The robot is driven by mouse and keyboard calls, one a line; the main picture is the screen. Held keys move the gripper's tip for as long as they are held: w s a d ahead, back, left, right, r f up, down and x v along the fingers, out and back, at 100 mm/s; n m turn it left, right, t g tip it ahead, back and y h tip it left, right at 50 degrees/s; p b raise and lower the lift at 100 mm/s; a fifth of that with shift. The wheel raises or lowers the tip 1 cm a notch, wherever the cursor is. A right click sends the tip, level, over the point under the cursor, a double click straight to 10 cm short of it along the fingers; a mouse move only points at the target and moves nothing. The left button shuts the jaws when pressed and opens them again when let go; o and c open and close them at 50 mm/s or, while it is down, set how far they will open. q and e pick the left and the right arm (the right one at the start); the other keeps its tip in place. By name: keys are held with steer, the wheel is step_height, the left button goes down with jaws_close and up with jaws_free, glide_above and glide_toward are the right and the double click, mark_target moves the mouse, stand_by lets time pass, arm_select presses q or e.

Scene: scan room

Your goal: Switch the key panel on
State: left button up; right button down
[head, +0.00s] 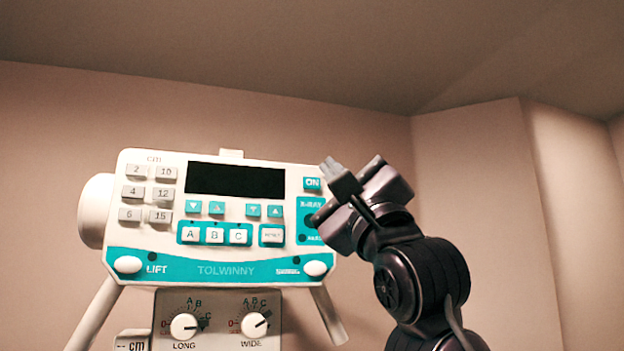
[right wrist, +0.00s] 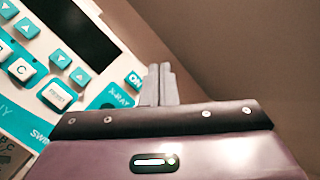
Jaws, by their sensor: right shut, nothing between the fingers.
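The key panel (head: 150,215) is a white and teal control unit with a dark, blank display (head: 236,180) and rows of keys. Its teal ON key (head: 312,184) sits right of the display, near the panel's upper right corner. My right gripper (head: 330,166) is shut and empty, its grey fingertips just up and right of the ON key in the head view. In the right wrist view the ON key (right wrist: 134,80) shows just left of the fingertips (right wrist: 158,75). I cannot tell whether they touch the panel. My left gripper is not in view.
Below the panel is a plate with LONG (head: 185,326) and WIDE (head: 254,324) dials. White handles angle down at both sides. A round white housing (head: 95,212) sticks out at the left. Plain walls stand behind, and the space above the panel is clear.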

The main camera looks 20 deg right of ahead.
mark_target(312, 183)
steer(key=shift+w+p, duration=0.7)
steer(key=shift+w, duration=1.9)
steer(key=shift+w+a, duration=0.1)
steer(key=shift+w, duration=0.3)
steer(key=shift+w+p, duration=0.4)
stand_by(0.5)
steer(key=shift+s, duration=0.1)
steer(key=shift+s+b, duration=0.35)
steer(key=shift+s, duration=0.35)
steer(key=shift+s, duration=0.1)
